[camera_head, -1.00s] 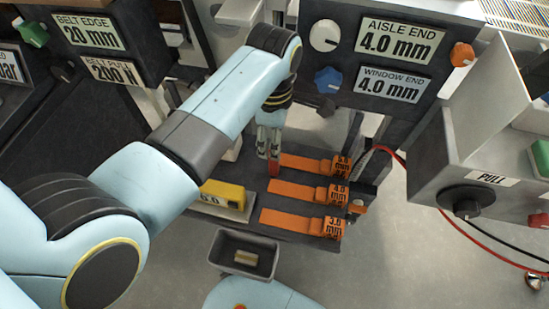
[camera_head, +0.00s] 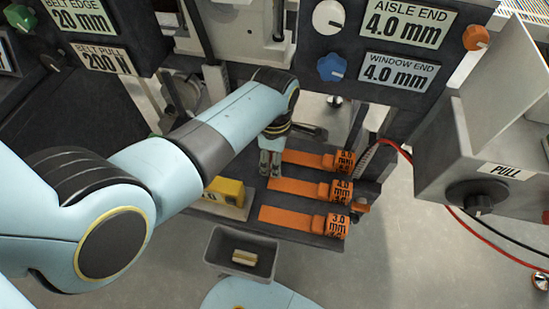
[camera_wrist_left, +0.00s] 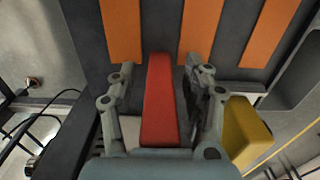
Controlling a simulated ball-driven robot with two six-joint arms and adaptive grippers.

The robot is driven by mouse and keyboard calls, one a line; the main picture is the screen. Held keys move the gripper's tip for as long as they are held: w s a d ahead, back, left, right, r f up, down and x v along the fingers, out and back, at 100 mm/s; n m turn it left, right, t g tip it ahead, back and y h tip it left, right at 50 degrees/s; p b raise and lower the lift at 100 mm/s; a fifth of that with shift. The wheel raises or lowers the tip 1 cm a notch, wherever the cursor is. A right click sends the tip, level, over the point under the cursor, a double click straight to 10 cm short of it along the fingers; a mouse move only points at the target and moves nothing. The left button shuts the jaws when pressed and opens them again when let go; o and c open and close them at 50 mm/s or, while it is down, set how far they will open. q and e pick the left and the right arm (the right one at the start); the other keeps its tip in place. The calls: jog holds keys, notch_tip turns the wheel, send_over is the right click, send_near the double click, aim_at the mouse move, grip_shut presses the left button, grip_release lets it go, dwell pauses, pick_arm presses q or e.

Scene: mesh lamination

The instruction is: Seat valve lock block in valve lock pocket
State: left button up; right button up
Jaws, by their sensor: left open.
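A long red block (camera_wrist_left: 160,105) stands between the two fingers of my left gripper (camera_wrist_left: 160,82) in the left wrist view. A gap shows on each side of it, so the fingers are open around it. I cannot tell for sure that it is the valve lock block. In the head view my left gripper (camera_head: 270,166) points down over the dark shelf beside the orange strips, and the red block is hidden there. No valve lock pocket can be made out. My right gripper is not in view.
Orange labelled gauge strips (camera_head: 300,188) lie right of the gripper. A yellow block (camera_head: 226,191) stands to its left. A grey bin (camera_head: 215,250) in front holds a small tan piece (camera_head: 244,258). A dark label panel (camera_head: 345,50) rises behind. A PULL box (camera_head: 440,160) stands at right.

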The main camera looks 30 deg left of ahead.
pick_arm(q)
grip_shut()
jog(key=shift+r, duration=0.1)
dwell(0.3)
